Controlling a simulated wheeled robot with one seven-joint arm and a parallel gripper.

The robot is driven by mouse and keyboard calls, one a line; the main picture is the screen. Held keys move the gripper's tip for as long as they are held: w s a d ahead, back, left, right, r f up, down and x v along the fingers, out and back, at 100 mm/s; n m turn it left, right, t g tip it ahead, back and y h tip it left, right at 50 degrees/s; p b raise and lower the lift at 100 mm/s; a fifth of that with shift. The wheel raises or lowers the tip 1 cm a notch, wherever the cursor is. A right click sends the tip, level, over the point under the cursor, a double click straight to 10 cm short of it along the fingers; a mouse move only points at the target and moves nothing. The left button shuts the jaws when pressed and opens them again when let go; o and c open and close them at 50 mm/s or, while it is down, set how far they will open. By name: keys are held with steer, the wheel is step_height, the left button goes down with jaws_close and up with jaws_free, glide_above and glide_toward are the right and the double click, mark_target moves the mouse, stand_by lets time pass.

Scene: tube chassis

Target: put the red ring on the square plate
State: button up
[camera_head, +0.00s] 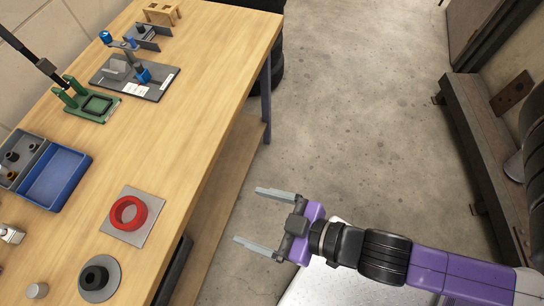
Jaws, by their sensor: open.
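The red ring (116,217) lies flat on the grey square plate (153,209), near the right edge of the wooden table. It looks a little left of the plate's middle, and the plate shows around it. My gripper (255,217) is open and empty. It is to the right of the table edge, apart from the ring, with its two grey fingers pointing left.
On the wooden table (180,130), a blue tray (84,170) stands left of the plate. A round grey plate with a black ring (93,278) lies in front. A green fixture (112,118) and a dark board (165,90) stand farther back. Floor (350,110) is clear behind my arm.

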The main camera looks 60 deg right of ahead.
steer(key=s+d+r+m+t+h, duration=0.1)
steer(key=s+d+r+m+h, duration=0.1)
steer(key=s+d+r, duration=0.4)
steer(key=shift+s+d+r+t+h, duration=0.15)
steer(key=shift+s+d+t+h, duration=0.2)
steer(key=shift+s+d, duration=0.55)
